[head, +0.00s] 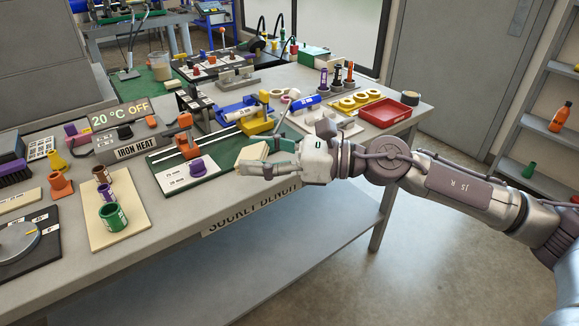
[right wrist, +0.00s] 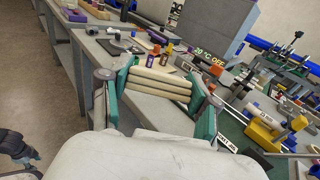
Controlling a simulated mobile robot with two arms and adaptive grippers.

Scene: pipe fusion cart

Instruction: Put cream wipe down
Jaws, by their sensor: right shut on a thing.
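The cream wipe (head: 251,154) is a folded pad. In the right wrist view the wipe (right wrist: 158,85) shows as several cream layers between the green-sided fingers. My right gripper (head: 248,166) is shut on it, at the front edge of the bench, beside the dark green board. In the right wrist view the gripper (right wrist: 160,88) spans the wipe from both sides. From these views I cannot tell whether the wipe touches the bench top. My left gripper does not show in the head view.
The grey bench (head: 175,218) is crowded. A dark green board (head: 215,165) carries a purple fitting (head: 197,166). A cream board with coloured fittings (head: 121,228) stands left, a red tray (head: 388,113) right. The bench's front strip is mostly bare. A lower shelf (head: 240,262) runs beneath.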

